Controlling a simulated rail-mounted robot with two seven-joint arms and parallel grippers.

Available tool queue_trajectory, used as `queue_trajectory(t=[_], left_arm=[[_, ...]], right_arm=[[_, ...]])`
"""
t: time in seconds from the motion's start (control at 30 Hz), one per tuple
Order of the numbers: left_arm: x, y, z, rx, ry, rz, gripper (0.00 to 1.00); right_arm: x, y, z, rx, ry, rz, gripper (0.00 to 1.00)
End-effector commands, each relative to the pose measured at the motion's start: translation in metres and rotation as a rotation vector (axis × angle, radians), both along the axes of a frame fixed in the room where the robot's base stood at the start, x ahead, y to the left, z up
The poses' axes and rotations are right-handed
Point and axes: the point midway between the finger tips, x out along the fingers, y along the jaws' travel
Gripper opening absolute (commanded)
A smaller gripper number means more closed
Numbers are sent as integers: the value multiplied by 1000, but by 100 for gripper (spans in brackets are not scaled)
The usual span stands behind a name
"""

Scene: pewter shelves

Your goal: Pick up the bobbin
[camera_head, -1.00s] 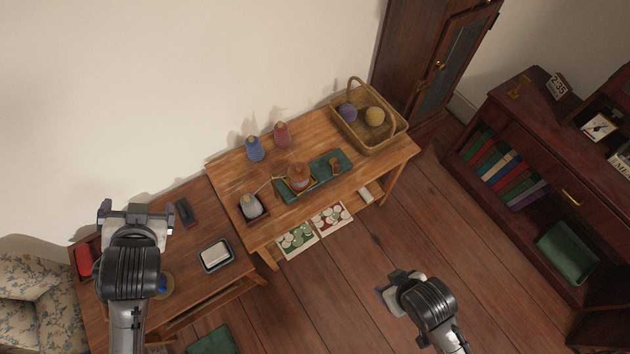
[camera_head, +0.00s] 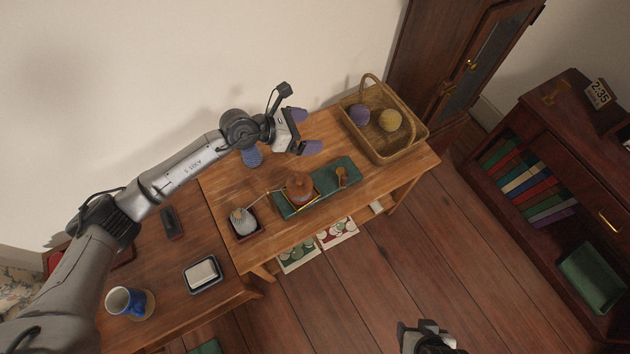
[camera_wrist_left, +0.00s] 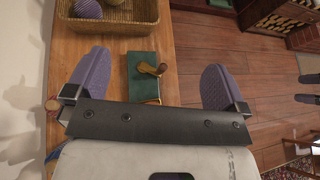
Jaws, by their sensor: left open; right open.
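A small wooden piece with a knob (camera_head: 342,176), probably the bobbin, sits on the dark green mat (camera_head: 325,178) on the wooden table. In the left wrist view it (camera_wrist_left: 152,69) shows between my purple fingers, further off. A blue cone (camera_head: 252,158) behind is partly covered by my left arm. My left gripper (camera_head: 307,131) is open and empty, over the table's back part, behind the mat. My right gripper (camera_head: 428,328) is open at the bottom edge, over the floor.
A wicker basket (camera_head: 420,136) with two yarn balls stands at the table's right end. A pale cone (camera_head: 243,221) sits on a small tray at the left. The wall is close behind.

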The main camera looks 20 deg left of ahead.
Motion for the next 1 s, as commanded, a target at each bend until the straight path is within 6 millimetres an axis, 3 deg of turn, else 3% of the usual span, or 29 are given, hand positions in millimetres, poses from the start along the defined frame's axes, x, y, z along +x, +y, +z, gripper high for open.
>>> queue_trajectory(t=[0.1, 0.2, 0.5, 0.67, 1.0], left_arm=[[-15, 21, -40, 276, 54, -115, 100], [-31, 37, -60, 458, 104, -213, 100], [-66, 65, -83, 701, 220, -435, 100], [-67, 60, -96, 715, 200, -478, 100], [-63, 39, -147, 715, 197, -478, 100]], right_arm=[[0, 0, 0, 0, 0, 0, 64], [0, 0, 0, 0, 0, 0, 64], [0, 0, 0, -1, 1, 0, 64], [0, 0, -2, -1, 1, 0, 64], [0, -1, -5, -1, 1, 0, 64]])
